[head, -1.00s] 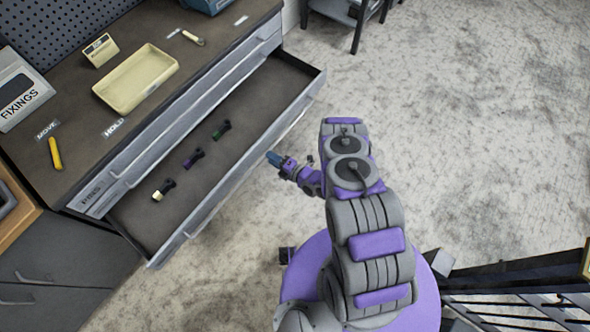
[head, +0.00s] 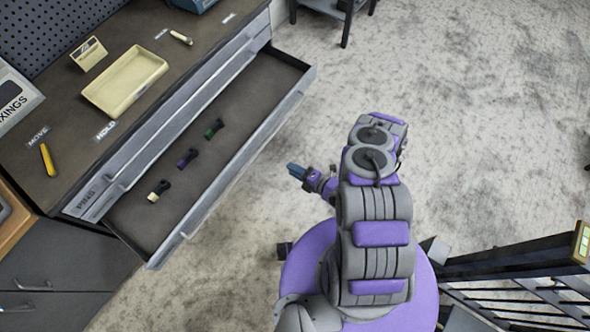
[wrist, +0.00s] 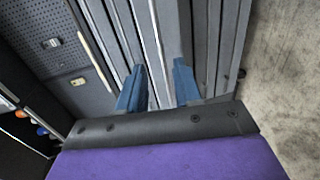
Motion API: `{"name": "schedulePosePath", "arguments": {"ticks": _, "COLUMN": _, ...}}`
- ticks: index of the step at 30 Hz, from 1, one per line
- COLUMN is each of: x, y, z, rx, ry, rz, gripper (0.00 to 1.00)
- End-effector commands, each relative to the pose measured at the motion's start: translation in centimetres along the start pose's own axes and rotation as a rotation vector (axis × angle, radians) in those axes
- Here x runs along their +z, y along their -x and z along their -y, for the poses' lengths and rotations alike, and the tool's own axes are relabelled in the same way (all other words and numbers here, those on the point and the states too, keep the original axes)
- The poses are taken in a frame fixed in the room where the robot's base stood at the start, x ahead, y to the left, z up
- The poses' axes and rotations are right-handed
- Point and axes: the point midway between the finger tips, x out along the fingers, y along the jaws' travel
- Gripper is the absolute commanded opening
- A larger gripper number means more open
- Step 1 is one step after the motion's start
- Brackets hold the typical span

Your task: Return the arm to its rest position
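My gripper (head: 297,172) is at the end of my folded grey and purple arm, over the floor to the right of the open drawer. In the wrist view its two blue fingers (wrist: 158,88) stand apart with nothing between them. The wrist view looks toward the grey drawer fronts of the bench. In the head view the gripper is clear of the drawer's front edge and touches nothing that I can see.
The drawer (head: 243,138) is pulled out and holds several small handled items. On the bench are a cream tray (head: 125,80), a yellow tool (head: 48,160) and a pale-handled item (head: 181,38). A black railing (head: 520,262) stands at lower right. The floor beyond my arm is open.

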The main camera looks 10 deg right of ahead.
Motion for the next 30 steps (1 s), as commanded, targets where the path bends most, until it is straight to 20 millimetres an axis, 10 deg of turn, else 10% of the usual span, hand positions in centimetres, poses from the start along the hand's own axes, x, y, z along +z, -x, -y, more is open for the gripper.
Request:
{"name": "schedulePosePath", "arguments": {"ticks": 14, "x": 0.5, "y": -0.4, "z": -0.2, "rx": -0.011, "ry": -0.002, "rz": 0.0, "gripper": 0.34}}
{"name": "schedulePosePath", "arguments": {"ticks": 30, "x": 10.5, "y": -5.4, "z": -7.3, "rx": -0.328, "ry": -0.19, "rz": 0.086, "gripper": 0.34}}
